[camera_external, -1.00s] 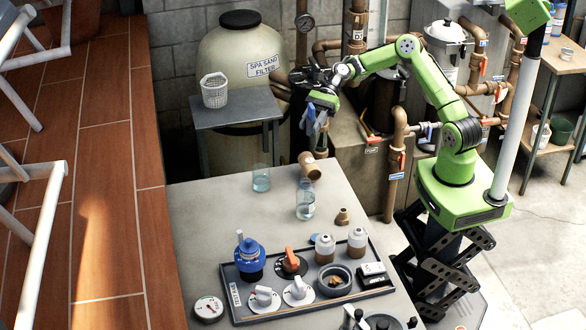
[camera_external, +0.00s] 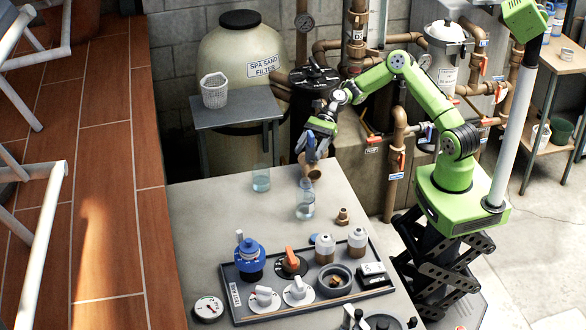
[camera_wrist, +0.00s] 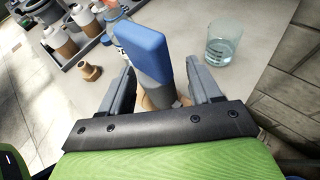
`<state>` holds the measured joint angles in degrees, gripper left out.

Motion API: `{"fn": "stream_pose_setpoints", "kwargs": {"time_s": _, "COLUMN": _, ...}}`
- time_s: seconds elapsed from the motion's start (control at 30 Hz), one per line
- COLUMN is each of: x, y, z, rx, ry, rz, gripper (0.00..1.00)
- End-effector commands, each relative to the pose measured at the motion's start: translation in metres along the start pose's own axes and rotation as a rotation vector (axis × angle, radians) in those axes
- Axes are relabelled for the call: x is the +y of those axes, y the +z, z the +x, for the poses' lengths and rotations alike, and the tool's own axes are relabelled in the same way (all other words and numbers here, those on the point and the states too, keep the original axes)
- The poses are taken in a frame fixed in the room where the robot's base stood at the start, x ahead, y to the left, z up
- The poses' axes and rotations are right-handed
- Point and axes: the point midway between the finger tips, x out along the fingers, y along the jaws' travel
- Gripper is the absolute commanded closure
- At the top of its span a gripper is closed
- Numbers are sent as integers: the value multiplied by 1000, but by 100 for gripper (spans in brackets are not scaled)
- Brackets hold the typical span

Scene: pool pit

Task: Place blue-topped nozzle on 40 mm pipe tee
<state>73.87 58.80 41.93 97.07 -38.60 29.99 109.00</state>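A little tan shows behind the nozzle in the wrist view. I cannot tell whether nozzle and tee touch.
A small brown fitting (camera_external: 342,216) is to the right. A dark tray (camera_external: 240,318) with a blue-topped device, valves and bottles fills the table's front. The left-middle tabletop is clear.

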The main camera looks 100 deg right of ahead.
Motion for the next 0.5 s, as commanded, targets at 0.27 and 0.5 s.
{"fn": "stream_pose_setpoints", "kwargs": {"time_s": 0.27, "x": 0, "y": 3, "z": -1, "rx": 0, "ry": -1, "rz": -2, "gripper": 37}}
{"fn": "stream_pose_setpoints", "kwargs": {"time_s": 0.5, "x": -1, "y": 5, "z": -57, "rx": 0, "ry": -7, "rz": 1, "gripper": 37}}
